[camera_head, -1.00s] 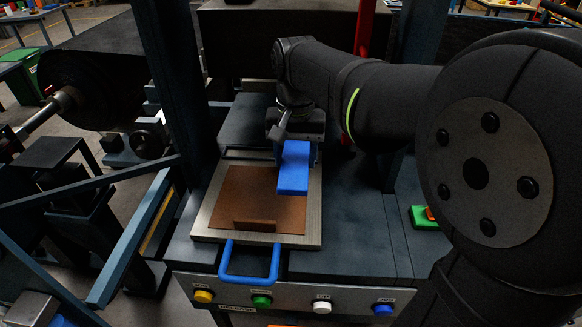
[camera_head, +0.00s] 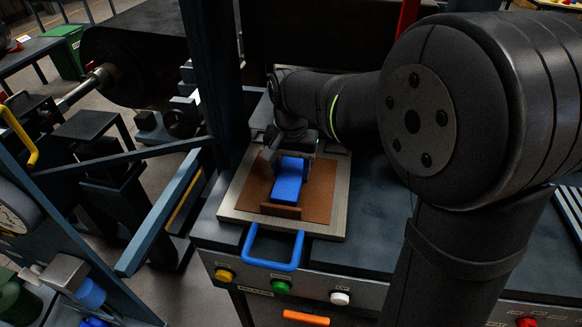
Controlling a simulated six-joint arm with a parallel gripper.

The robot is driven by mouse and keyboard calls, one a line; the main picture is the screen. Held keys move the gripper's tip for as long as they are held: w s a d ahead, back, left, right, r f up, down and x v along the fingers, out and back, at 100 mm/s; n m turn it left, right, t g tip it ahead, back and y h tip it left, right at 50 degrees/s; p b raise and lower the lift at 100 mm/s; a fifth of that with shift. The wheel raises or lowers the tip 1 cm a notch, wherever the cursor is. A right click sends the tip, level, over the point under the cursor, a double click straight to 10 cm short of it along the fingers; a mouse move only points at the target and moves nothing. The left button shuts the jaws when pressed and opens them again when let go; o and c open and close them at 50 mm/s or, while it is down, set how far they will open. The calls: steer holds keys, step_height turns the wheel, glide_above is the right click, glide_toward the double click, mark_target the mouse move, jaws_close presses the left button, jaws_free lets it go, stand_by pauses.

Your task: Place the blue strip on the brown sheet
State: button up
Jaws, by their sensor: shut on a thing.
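The blue strip (camera_head: 287,182) is in my gripper (camera_head: 290,165), over the middle of the brown sheet (camera_head: 318,202). The gripper is shut on the strip's far part, and the strip's near end points toward the sheet's front edge. I cannot tell whether the strip touches the sheet. The sheet lies flat on a pale metal plate (camera_head: 236,201). A small upright brown piece (camera_head: 281,210) stands at the sheet's front edge, just in front of the strip. My gripper's fingers are mostly hidden by the wrist and the strip.
A blue handle (camera_head: 272,265) sticks out from the plate's front. Below it is a panel with yellow, green (camera_head: 280,287) and white buttons. A dark blue post (camera_head: 211,80) stands close to the plate's left. The dark bench top (camera_head: 370,235) right of the plate is clear.

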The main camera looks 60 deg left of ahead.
mark_target(291, 173)
steer(key=shift+f, duration=0.15)
steer(key=o, duration=1.1)
step_height(291, 173, up, 12)
steer(key=shift+r, duration=0.2)
